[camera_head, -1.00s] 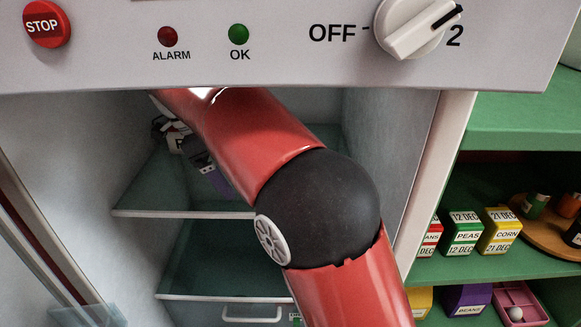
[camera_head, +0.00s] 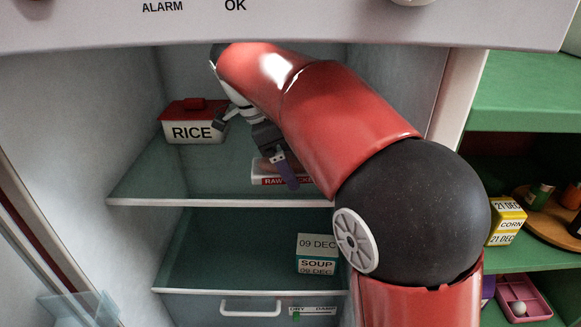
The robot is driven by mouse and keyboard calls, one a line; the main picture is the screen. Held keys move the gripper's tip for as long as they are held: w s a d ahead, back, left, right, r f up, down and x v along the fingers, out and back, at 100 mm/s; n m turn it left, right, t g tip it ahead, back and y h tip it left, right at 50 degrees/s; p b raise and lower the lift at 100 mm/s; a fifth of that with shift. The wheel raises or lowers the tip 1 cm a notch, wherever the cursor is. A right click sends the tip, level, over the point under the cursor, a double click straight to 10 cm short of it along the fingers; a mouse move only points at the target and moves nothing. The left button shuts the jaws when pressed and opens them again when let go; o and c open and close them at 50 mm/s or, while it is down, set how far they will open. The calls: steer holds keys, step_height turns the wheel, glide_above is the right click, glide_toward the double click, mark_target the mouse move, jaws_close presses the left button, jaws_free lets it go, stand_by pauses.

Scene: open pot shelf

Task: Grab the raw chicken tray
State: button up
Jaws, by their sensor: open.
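The raw chicken tray (camera_head: 263,180) is a low white tray with a red label reading "RAW", its other letters partly covered. It sits on the upper shelf inside the cabinet, right of centre. My gripper (camera_head: 254,150) reaches in from above with its dark jaws apart and nothing seen between them. One finger with a purple part crosses in front of the tray; I cannot tell whether it touches. My red arm hides the shelf right of the tray.
A rice box (camera_head: 193,129) with a red lid stands left on the same shelf (camera_head: 160,183). A soup box (camera_head: 317,256) is on the level below, above a drawer handle (camera_head: 250,309). Cabinet walls and the overhead panel (camera_head: 300,20) bound the opening. Green shelves (camera_head: 530,95) are at right.

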steer(key=c, duration=1.2)
steer(key=shift+c, duration=0.5)
steer(key=shift+r, duration=0.2)
